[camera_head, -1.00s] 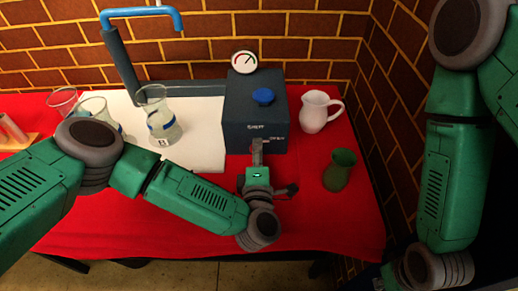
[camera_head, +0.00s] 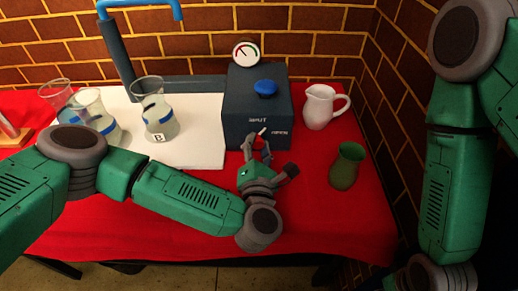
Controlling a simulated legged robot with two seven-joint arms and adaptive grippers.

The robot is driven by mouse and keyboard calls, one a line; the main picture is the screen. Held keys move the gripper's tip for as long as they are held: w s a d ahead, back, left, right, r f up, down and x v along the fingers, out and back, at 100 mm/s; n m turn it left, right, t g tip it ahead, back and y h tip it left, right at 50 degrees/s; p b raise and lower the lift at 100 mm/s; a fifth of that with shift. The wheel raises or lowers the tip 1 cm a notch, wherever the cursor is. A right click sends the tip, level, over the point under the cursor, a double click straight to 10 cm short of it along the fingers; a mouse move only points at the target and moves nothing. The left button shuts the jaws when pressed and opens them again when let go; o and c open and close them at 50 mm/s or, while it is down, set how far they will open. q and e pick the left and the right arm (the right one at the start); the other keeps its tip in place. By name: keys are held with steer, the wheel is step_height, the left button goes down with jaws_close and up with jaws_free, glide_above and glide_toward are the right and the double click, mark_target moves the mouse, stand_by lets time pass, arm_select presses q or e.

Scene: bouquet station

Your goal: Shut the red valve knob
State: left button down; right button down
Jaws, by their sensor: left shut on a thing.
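A dark blue-grey box (camera_head: 238,112) stands at the back of the red table. Its front carries the labels SHUT and, lower right, OPEN. My left gripper (camera_head: 257,146) is at the box's lower front, its fingers closed around the valve knob, which is mostly hidden. A small pale piece (camera_head: 261,131) shows just above the fingers, below SHUT; no red of the knob is visible.
A white pitcher (camera_head: 319,107) and a green vase (camera_head: 346,166) stand right of the box. Glass beakers, one marked B (camera_head: 157,118), stand at the left around a white board (camera_head: 198,140). A blue-tipped pipe (camera_head: 118,60) rises behind. The red cloth (camera_head: 320,215) is clear in front.

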arm_select(q)
steer(key=n+b, duration=0.1)
steer(key=n, duration=0.1)
steer(key=f+n+b, duration=0.1)
steer(key=n+b, duration=0.1)
steer(key=shift+s+a+f+n, duration=0.1)
steer(key=shift+s+n, duration=0.05)
steer(key=shift+n, duration=0.15)
steer(key=n+b, duration=0.2)
steer(key=shift+n, duration=0.4)
steer(key=shift+n+b, duration=0.5)
steer(key=shift+n, duration=0.1)
steer(key=shift+r, duration=0.25)
steer(key=shift+r, duration=0.1)
steer(key=c, duration=1.2)
jaws_free()
steer(key=shift+r, duration=0.15)
